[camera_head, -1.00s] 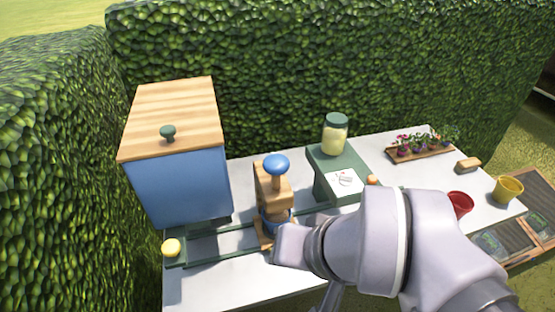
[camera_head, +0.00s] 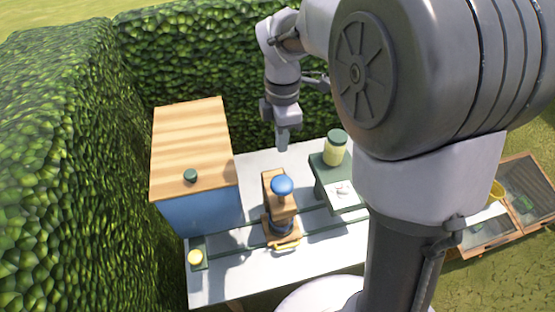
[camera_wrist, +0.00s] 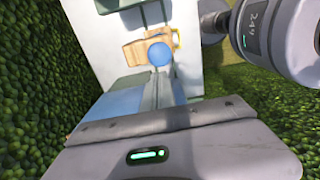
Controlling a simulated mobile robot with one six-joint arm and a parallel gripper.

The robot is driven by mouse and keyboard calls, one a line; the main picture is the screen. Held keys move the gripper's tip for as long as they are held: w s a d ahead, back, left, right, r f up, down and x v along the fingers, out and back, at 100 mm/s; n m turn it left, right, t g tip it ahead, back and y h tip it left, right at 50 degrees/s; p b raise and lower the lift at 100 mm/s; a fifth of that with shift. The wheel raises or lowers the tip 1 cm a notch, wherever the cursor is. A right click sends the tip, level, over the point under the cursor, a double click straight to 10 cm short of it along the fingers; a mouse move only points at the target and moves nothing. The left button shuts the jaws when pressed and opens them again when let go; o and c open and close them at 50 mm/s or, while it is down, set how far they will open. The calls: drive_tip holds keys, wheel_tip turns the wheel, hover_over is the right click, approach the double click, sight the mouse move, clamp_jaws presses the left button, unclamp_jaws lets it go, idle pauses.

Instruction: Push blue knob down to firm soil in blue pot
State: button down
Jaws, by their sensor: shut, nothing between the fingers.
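The blue knob (camera_head: 283,186) tops a wooden press (camera_head: 275,207) on the table; it also shows in the wrist view (camera_wrist: 159,54). The blue pot (camera_head: 284,228) is on the press base below the knob, mostly hidden; its soil cannot be seen. My gripper (camera_head: 283,147) is shut and empty, fingers pointing down. In the head view it appears just above and behind the knob, apart from it. In the wrist view the knob lies beyond the fingertips.
A blue box with a wooden lid (camera_head: 190,145) stands left of the press. A green stand (camera_head: 323,187) with a jar (camera_head: 336,150) is to the right. A yellow ball-like knob (camera_head: 195,257) is at front left. A hedge (camera_head: 75,150) closes the back.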

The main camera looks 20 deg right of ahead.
sight(281, 182)
wheel_tip(281, 182, down, 14)
drive_tip(key=b, duration=0.3)
idle(0.3)
